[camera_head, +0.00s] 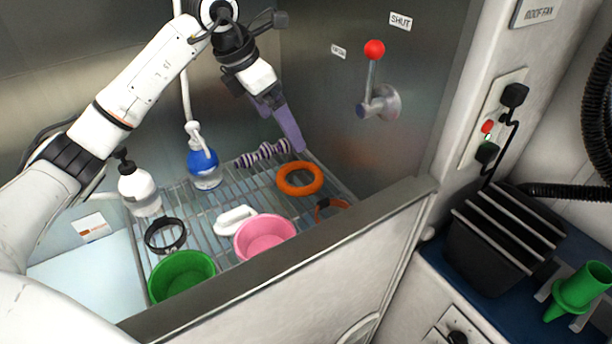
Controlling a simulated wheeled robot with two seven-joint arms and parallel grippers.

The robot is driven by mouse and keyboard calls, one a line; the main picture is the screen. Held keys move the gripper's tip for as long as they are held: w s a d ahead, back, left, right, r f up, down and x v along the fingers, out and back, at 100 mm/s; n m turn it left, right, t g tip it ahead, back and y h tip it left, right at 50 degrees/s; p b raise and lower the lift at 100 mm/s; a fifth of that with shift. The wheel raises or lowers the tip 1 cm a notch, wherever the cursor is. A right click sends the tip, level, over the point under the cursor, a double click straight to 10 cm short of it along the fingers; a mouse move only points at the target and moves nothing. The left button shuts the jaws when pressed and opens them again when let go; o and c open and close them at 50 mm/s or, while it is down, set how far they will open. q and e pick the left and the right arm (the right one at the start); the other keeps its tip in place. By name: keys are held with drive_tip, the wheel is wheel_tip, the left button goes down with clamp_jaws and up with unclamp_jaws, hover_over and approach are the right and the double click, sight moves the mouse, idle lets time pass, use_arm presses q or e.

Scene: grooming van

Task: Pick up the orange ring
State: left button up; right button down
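The orange ring (300,191) lies flat on the wire rack (217,203) in the tub, toward the right side. My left gripper (299,148) comes down from the upper left with its purple fingers pointing down and right. Its tips appear just above and behind the ring in the picture, apart from it. Only one purple finger shape shows clearly, so I cannot tell how wide the fingers are. Nothing shows held in it. My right gripper is not in view.
A striped toy (262,154) lies left of the ring, an orange-brown collar (331,204) right of it. A pink bowl (264,238), green bowl (181,276), white brush (235,218), black collar (165,235) and bottles (206,170) share the tub. The tub's front wall (290,262) stands nearer.

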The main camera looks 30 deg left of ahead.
use_arm(q)
wheel_tip(320, 180, down, 7)
drive_tip(key=b, duration=0.6)
drive_tip(key=shift+s, duration=0.1)
drive_tip(key=x, duration=0.4)
drive_tip(key=shift+d+f, duration=0.15)
drive_tip(key=x, duration=0.5)
drive_tip(key=shift+w, duration=0.3)
drive_tip(key=c, duration=0.9)
